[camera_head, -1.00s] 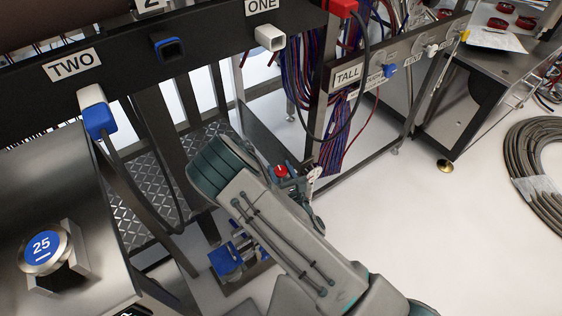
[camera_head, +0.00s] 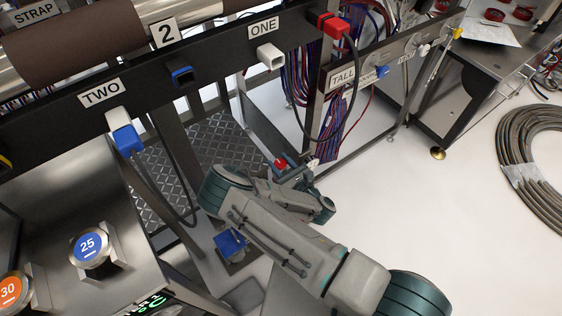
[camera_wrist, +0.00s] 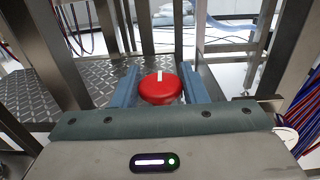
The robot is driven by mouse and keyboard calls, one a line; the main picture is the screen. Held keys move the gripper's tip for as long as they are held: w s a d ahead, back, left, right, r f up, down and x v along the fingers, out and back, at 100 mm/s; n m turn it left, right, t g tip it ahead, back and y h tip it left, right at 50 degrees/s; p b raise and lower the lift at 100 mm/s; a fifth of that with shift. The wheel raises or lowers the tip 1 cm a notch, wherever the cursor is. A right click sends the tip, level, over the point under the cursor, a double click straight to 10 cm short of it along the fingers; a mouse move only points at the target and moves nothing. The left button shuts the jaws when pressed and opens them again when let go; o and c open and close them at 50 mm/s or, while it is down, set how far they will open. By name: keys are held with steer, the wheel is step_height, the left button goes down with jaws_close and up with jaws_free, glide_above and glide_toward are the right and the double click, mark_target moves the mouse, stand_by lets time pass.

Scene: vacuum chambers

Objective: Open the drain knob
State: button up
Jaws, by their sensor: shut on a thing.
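The red round drain knob (camera_wrist: 160,90) with a white mark on top sits between the two blue-grey fingers of my gripper (camera_wrist: 158,88) in the wrist view. The fingers are closed on its left and right sides. The white mark points roughly away from the wrist camera. In the head view the red knob (camera_head: 281,163) shows small beyond my arm, low inside the metal frame. My gripper (camera_head: 290,170) is there at the knob, partly hidden by my arm.
Frame posts and dark diamond-plate flooring (camera_wrist: 97,80) lie close around the gripper. A blue fitting (camera_head: 230,242) sits near the floor below my arm. A cable hangs from the blue plug (camera_head: 127,138). Red and blue wire bundles (camera_head: 335,125) hang to the right.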

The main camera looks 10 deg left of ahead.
mark_target(284, 168)
steer(key=shift+a, duration=0.1)
steer(key=o, duration=1)
steer(key=shift+s+d, duration=0.2)
steer(key=shift+d, duration=0.15)
steer(key=shift+p+v, duration=0.8)
steer(key=shift+v, duration=2.6)
